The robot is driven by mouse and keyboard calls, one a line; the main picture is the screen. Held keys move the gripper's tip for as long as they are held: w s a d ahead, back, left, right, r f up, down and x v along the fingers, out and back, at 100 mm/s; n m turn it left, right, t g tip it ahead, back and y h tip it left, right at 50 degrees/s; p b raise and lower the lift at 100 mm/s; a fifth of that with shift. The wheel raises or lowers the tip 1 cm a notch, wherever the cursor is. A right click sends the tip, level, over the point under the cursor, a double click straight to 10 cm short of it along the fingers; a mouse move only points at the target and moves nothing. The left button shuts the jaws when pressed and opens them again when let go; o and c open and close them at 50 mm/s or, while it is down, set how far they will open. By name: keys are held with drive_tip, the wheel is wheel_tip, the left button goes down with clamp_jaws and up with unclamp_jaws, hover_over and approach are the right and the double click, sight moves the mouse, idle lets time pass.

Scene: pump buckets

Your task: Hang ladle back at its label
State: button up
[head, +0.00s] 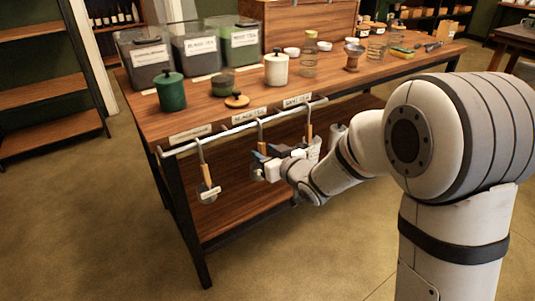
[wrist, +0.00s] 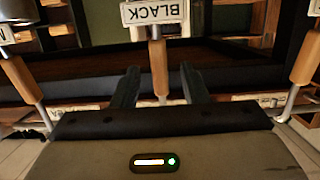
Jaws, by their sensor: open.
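Three ladles with wooden handles hang from a metal rail (head: 235,129) along the table's front edge. The left ladle (head: 206,177) hangs clear, with a white tag low on it. The middle ladle (head: 261,134) hangs under the label BLACK TEA (head: 249,115); my gripper hides its lower part. The right ladle (head: 309,131) hangs under another label (head: 297,100). My gripper (head: 260,158) is open at the middle ladle. In the wrist view, its fingers (wrist: 158,86) stand either side of that ladle's handle (wrist: 157,65), which bears an upside-down BLACK tag (wrist: 155,12). Contact cannot be told.
The neighbouring handles (wrist: 28,75) and (wrist: 305,55) flank my gripper in the wrist view. A green canister (head: 171,92), a white canister (head: 276,69) and labelled bins (head: 195,48) stand on the table (head: 215,113). A lower shelf (head: 230,205) lies behind the ladles. The floor in front is clear.

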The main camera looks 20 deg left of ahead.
drive_tip(key=p+v, duration=0.2)
drive_tip(key=v, duration=0.6)
drive_tip(key=s+d+r+m+g+h+p, duration=0.1)
drive_tip(key=d+r+m+h+p, duration=0.3)
drive_tip(key=d+r+p, duration=0.55)
drive_tip(key=s+d+r+m+h+p, duration=0.2)
drive_tip(key=d+r+h+p, duration=0.5)
drive_tip(key=d, duration=0.4)
drive_tip(key=s+d+r+m+g+p, duration=0.2)
drive_tip(key=s+d+r+g+p, duration=0.1)
drive_tip(key=s+r+p, duration=0.3)
drive_tip(key=s+d+r+m+g+p, duration=0.1)
drive_tip(key=s+d+r+g+p, duration=0.2)
drive_tip(key=s+r+p, duration=0.4)
drive_tip(key=s+r, duration=0.1)
drive_tip(key=s, duration=0.3)
drive_tip(key=shift+d+m+g+h, duration=0.3)
drive_tip(key=shift+m+h, duration=0.1)
